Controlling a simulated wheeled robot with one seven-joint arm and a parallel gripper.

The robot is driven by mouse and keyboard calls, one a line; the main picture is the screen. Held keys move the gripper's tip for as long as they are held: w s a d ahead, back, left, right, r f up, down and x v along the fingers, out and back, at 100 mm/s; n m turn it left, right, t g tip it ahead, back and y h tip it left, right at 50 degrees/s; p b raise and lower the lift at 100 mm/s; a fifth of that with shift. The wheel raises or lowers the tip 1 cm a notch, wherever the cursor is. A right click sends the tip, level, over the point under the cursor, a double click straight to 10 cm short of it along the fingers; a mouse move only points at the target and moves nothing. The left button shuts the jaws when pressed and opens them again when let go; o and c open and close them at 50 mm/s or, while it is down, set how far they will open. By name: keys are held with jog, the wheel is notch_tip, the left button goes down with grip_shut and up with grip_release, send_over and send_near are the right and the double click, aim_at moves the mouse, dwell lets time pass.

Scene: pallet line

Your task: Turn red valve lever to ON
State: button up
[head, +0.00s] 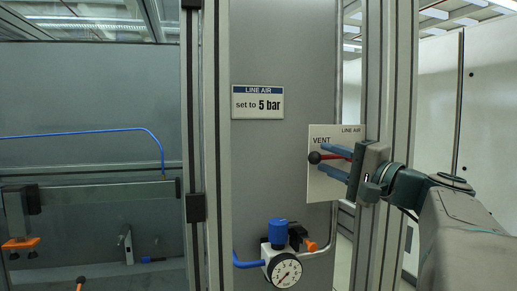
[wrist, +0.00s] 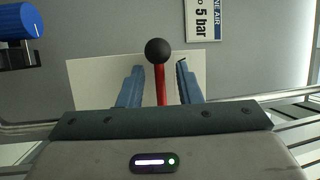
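The red valve lever (head: 336,150) has a black ball knob (head: 314,157) and points left on a white plate (head: 322,190), below the word VENT. No ON label is readable. My gripper (head: 321,158) reaches in from the right with two blue fingers, one above and one below the lever. In the wrist view the red lever (wrist: 160,86) stands between the fingers of my gripper (wrist: 160,67), with a gap on each side. The knob sticks out past the fingertips. The lever's pivot is hidden behind my gripper.
A sign (head: 258,104) reads "LINE AIR set to 5 bar". Below it are a blue regulator knob (head: 277,233) and a round gauge (head: 285,270). An aluminium post (head: 374,80) stands just right of the plate.

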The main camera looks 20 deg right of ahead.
aim_at(327, 158)
jog(key=shift+p+x, duration=0.3)
jog(key=shift+x, duration=1.6)
grip_shut()
jog(key=shift+f, duration=0.2)
